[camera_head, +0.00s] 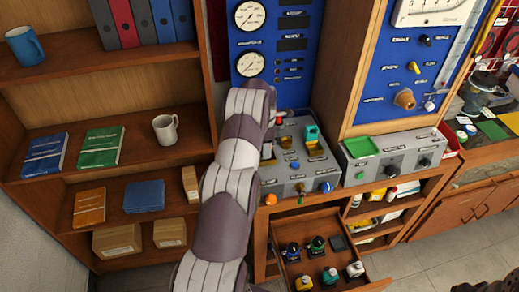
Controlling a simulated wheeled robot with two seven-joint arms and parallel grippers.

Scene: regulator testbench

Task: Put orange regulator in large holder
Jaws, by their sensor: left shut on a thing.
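My left arm rises through the middle of the view and bends over at the top. My left gripper (268,148) hangs at the left edge of the grey testbench unit (299,172). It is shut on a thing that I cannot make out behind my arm. I cannot tell whether either is the orange regulator. The top of the unit has a teal part (311,132) and a yellow recess (315,148); which holder is the large one is unclear. My right gripper is not in view.
An open drawer (325,232) below holds several small dark and pale units. A second grey unit (395,155) with a green panel stands to the right. A blue gauge panel (285,65) rises behind. A shelf with books and a white mug (165,129) is at left.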

